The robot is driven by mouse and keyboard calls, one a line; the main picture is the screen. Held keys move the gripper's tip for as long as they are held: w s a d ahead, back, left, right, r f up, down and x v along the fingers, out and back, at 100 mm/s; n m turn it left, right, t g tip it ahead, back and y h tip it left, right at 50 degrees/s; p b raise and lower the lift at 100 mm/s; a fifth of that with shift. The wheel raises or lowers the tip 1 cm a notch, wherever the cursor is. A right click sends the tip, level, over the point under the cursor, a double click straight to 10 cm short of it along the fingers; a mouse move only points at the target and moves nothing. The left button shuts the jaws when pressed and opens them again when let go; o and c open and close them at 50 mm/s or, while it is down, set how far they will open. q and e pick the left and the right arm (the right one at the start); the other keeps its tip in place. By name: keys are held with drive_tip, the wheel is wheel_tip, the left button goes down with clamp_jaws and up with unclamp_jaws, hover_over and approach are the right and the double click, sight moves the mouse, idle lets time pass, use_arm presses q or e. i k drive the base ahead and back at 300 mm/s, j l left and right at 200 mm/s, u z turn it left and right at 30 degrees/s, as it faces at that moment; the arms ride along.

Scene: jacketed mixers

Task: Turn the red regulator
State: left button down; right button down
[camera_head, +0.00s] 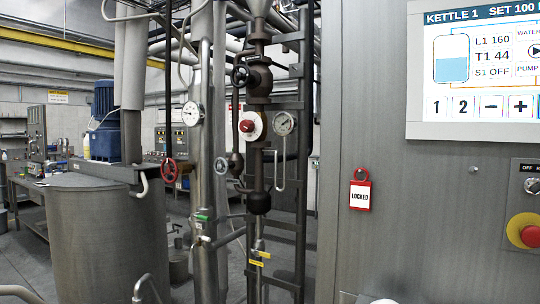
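A red regulator knob (247,126) sits on a round white dial plate on the vertical pipework in the middle of the view. A round pressure gauge (284,123) is just right of it, and another gauge (192,113) is to the left on a thick steel pipe. A red handwheel (169,170) hangs lower left, apart from the knob. Nothing touches or covers the knob. Neither of my grippers can be made out in this view.
A steel control cabinet (420,215) fills the right side, with a screen (475,70), a red "LOCKED" tag (360,195) and a red stop button (529,236). A large steel vessel (105,240) stands left. A black handwheel (240,76) is above the knob.

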sight(245, 126)
drive_tip(key=i+j, duration=0.15)
drive_tip(key=j, duration=0.25)
drive_tip(key=i+j, duration=0.15)
drive_tip(key=j, duration=0.2)
drive_tip(key=i+j+z, duration=0.15)
drive_tip(key=i+j, duration=0.3)
drive_tip(key=i+j+z, duration=0.1)
drive_tip(key=i+j, duration=0.25)
drive_tip(key=j, duration=0.2)
